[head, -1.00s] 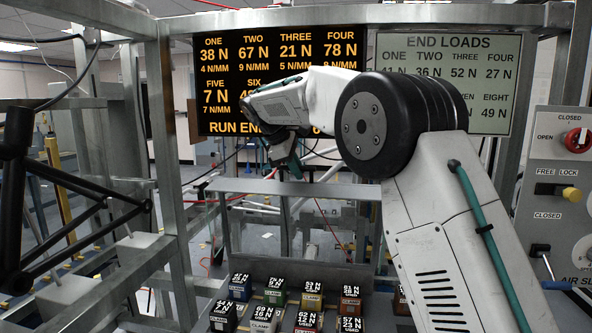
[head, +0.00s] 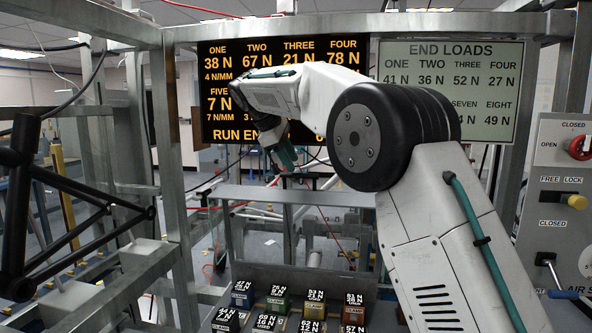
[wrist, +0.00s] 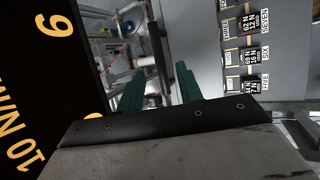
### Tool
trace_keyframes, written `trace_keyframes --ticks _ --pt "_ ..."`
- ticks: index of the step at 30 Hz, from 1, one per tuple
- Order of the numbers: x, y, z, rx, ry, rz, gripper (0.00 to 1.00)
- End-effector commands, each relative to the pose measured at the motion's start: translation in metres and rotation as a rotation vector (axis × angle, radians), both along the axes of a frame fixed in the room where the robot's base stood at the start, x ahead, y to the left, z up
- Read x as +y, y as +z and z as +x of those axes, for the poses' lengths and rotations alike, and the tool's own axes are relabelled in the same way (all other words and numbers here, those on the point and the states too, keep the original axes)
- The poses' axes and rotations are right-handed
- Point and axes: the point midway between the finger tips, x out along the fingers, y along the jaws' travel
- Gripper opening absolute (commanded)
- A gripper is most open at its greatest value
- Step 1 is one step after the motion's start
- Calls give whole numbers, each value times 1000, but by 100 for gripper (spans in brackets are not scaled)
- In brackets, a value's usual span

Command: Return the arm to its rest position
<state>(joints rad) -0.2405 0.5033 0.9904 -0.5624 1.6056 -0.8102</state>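My arm (head: 400,130) rises from the lower right, and its forearm (head: 265,92) reaches left across the dark load display (head: 225,60). My gripper (head: 283,160) hangs below the forearm, in the air in front of the display's lower edge. In the wrist view its two green fingers (wrist: 158,85) stand apart with nothing visible between them. In the head view the fingertips are small and hard to make out.
Labelled clamp blocks (head: 277,300) stand in rows at the bottom; they also show in the wrist view (wrist: 249,55). A control panel (head: 565,200) is at right, a black bicycle frame (head: 22,205) at left, and metal posts (head: 172,170) surround the space.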

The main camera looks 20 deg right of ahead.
Motion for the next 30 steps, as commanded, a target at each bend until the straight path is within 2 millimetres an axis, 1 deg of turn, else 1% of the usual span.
trace_keyframes --ticks 1,4,13,15,17,20,23,24,26,27,29,30 --pt "3 4 -1 0 0 0 36" --pt "5 8 -2 0 0 0 36" --pt "5 9 -3 0 -1 1 36" --pt "3 11 -7 -4 -8 8 36" --pt "-1 15 -17 -10 -23 22 36" --pt "-13 21 -46 -30 -69 65 36" --pt "-28 24 -90 -55 -139 124 36" --pt "-33 24 -109 -66 -170 151 36" --pt "-41 21 -138 -82 -219 190 36" --pt "-45 18 -158 -93 -253 216 36" --pt "-51 12 -188 -107 -305 255 36" --pt "-54 7 -209 -117 -340 280 36"
